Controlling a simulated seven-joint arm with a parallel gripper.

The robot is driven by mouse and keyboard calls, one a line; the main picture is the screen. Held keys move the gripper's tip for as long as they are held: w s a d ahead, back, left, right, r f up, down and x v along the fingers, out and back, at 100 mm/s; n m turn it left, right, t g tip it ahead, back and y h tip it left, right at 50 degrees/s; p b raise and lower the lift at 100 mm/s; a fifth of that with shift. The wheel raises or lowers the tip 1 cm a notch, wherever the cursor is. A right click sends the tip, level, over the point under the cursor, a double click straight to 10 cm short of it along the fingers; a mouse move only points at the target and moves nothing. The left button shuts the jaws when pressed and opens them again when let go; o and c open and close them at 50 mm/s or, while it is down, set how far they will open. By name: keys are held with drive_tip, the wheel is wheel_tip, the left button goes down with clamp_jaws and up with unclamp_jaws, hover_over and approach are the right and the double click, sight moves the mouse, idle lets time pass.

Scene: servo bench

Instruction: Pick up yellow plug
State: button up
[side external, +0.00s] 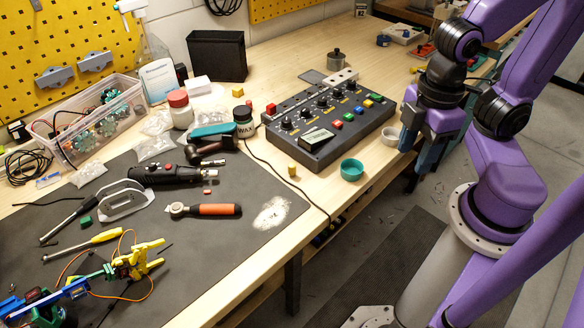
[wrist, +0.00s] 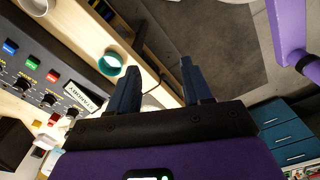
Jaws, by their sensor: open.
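A small yellow block-like piece (side external: 292,170), which may be the yellow plug, sits on the wood near the bench's front edge, left of the teal bowl. A second small yellow piece (side external: 238,93) lies farther back, near the black bin. I cannot tell which of them is the plug. My gripper (side external: 418,150) is at the bench's right edge, beside the white cup and well to the right of both yellow pieces. In the wrist view, my gripper (wrist: 158,66) has its two dark blue fingers apart with nothing between them.
A dark control box (side external: 328,125) with knobs and coloured buttons stands behind the near yellow piece. The teal bowl (side external: 351,172) and white cup (side external: 390,139) stand along the front edge. A black cable (side external: 268,165) runs past the near piece. Tools crowd the grey mat (side external: 215,265).

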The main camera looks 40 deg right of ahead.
drive_tip(key=n+t+h, duration=0.9)
drive_tip(key=n+h, duration=0.1)
drive_tip(key=n, duration=0.4)
approach(292, 171)
drive_tip(key=x, duration=0.3)
drive_tip(key=shift+w+d, duration=0.25)
drive_tip(key=shift+w, duration=0.05)
drive_tip(key=shift+x, duration=2.8)
drive_tip(key=shift+f, duration=0.2)
clamp_jaws()
